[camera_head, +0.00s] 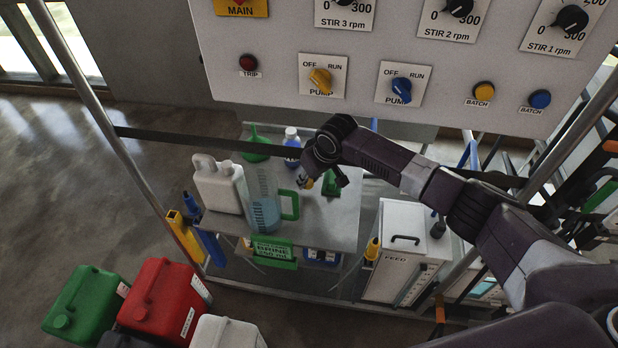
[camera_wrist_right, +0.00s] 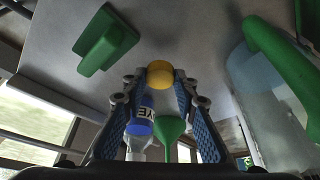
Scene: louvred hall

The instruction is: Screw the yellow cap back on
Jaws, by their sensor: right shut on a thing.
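My right gripper (camera_head: 307,181) hangs over the grey bench, to the right of the clear pitcher. In the right wrist view its blue-padded fingers (camera_wrist_right: 160,80) are shut on a small round yellow cap (camera_wrist_right: 160,75) at their tips. The cap also shows in the head view (camera_head: 309,184), small and partly covered by the gripper. A white jug (camera_head: 219,188) stands upright at the bench's left, behind the pitcher, with a pale neck on top. My left gripper is not in view.
The pitcher (camera_head: 264,212) with a green handle and bluish liquid stands between jug and gripper. A green funnel (camera_head: 255,144), a white-and-blue bottle (camera_head: 292,147) and a green block (camera_head: 330,186) are nearby. The control panel (camera_head: 270,85) overhangs the back. Bench (camera_head: 330,230) is clear at front right.

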